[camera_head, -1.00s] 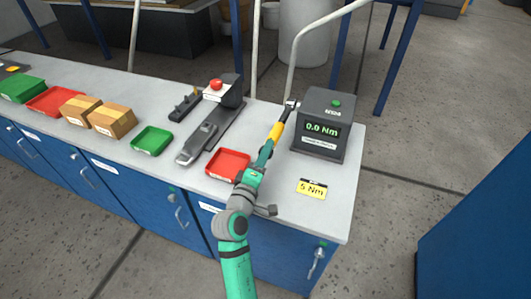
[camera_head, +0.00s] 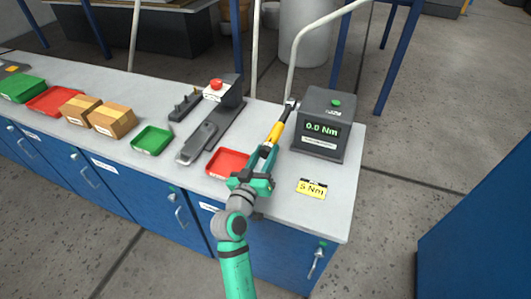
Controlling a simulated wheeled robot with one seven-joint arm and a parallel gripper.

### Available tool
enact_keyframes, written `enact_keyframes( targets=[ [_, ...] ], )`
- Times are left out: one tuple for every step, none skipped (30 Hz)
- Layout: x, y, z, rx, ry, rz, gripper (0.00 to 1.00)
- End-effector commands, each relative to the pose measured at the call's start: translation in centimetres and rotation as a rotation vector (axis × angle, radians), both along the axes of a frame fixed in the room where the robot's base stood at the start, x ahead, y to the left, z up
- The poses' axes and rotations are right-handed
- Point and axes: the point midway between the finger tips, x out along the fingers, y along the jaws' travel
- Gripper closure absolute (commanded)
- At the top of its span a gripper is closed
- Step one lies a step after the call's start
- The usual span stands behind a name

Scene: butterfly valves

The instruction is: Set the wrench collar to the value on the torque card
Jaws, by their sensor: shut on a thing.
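A torque wrench (camera_head: 275,132) with a yellow grip and dark shaft points up toward the tester at the right end of the bench. My gripper (camera_head: 268,158) is shut on the near end of the wrench, where the collar would be; my fingers hide that end, so no collar setting can be read. The yellow torque card (camera_head: 312,188) lies flat on the bench to the right of my gripper and reads 5 Nm. The dark torque tester (camera_head: 322,125) has a green button on top and its display shows 0.0 Nm.
A red tray (camera_head: 226,163) lies just left of my gripper. A grey fixture (camera_head: 210,132) with a red button stands behind it, with a green tray (camera_head: 152,140) and cardboard boxes (camera_head: 112,119) farther left. The bench around the card is clear.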

Motion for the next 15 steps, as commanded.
enact_keyframes(
  targets=[
    [-0.03,0.02,-0.16,0.042,-0.009,0.000,0.88],
    [-0.03,0.04,-0.15,0.069,-0.017,0.000,0.88],
    [-0.03,0.04,-0.15,0.106,-0.027,0.001,0.88],
    [-0.02,0.04,-0.16,0.133,-0.035,0.002,0.88],
    [-0.02,0.04,-0.16,0.160,-0.043,0.002,0.88],
    [-0.02,0.06,-0.15,0.197,-0.054,0.002,0.88],
    [-0.02,0.06,-0.15,0.224,-0.061,0.003,0.88],
    [-0.02,0.07,-0.14,0.252,-0.069,0.003,0.88],
    [-0.01,0.08,-0.15,0.288,-0.080,0.005,0.88],
    [-0.01,0.08,-0.14,0.316,-0.088,0.005,0.88],
    [0.00,0.09,-0.14,0.343,-0.096,0.005,0.88],
    [0.00,0.09,-0.14,0.380,-0.106,0.006,0.88],
    [0.00,0.10,-0.14,0.407,-0.114,0.006,0.88],
    [0.01,0.10,-0.14,0.434,-0.123,0.007,0.88],
    [0.01,0.10,-0.14,0.471,-0.133,0.008,0.88]
  ],
)
